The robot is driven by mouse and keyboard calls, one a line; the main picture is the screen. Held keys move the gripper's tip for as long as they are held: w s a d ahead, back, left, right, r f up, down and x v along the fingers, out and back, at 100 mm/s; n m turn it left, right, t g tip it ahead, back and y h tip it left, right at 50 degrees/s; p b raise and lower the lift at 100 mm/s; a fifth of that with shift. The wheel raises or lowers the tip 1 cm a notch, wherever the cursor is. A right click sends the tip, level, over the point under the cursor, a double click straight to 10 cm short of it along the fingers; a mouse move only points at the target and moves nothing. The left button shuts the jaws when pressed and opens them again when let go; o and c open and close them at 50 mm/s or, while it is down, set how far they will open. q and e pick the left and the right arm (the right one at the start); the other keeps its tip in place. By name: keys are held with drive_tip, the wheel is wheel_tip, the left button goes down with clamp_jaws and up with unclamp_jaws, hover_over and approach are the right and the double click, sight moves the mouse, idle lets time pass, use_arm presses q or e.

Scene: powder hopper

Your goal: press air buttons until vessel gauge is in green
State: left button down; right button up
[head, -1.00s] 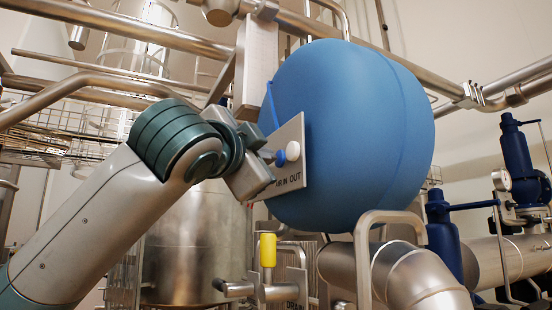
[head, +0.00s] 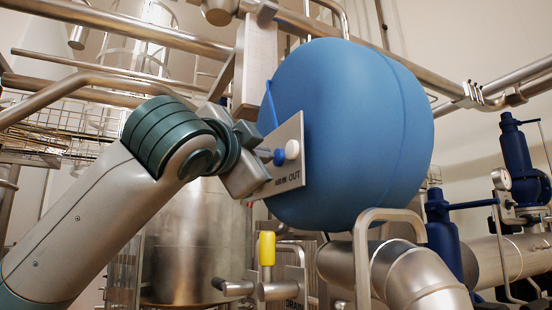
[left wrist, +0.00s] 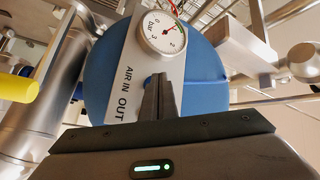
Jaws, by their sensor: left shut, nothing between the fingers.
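A panel (head: 290,178) marked AIR IN OUT is fixed to the front of the blue vessel (head: 350,130). It carries a blue button (head: 279,157) and, to its right, a white button (head: 292,149). My left gripper (head: 266,153) is shut and empty, with its tips just left of the blue button; whether they touch it I cannot tell. My right gripper is not in view.
A yellow-handled valve (head: 267,249) stands below the panel near a drain sign. A bent steel pipe (head: 410,275) and blue valves (head: 441,235) are at the lower right. Steel pipes (head: 130,30) run overhead.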

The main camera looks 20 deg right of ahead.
use_arm(q)
drive_tip(key=shift+a, duration=0.55)
drive_tip(key=shift+s+a+b, duration=0.1)
drive_tip(key=shift+a+b, duration=0.7)
drive_tip(key=shift+a, duration=1.7)
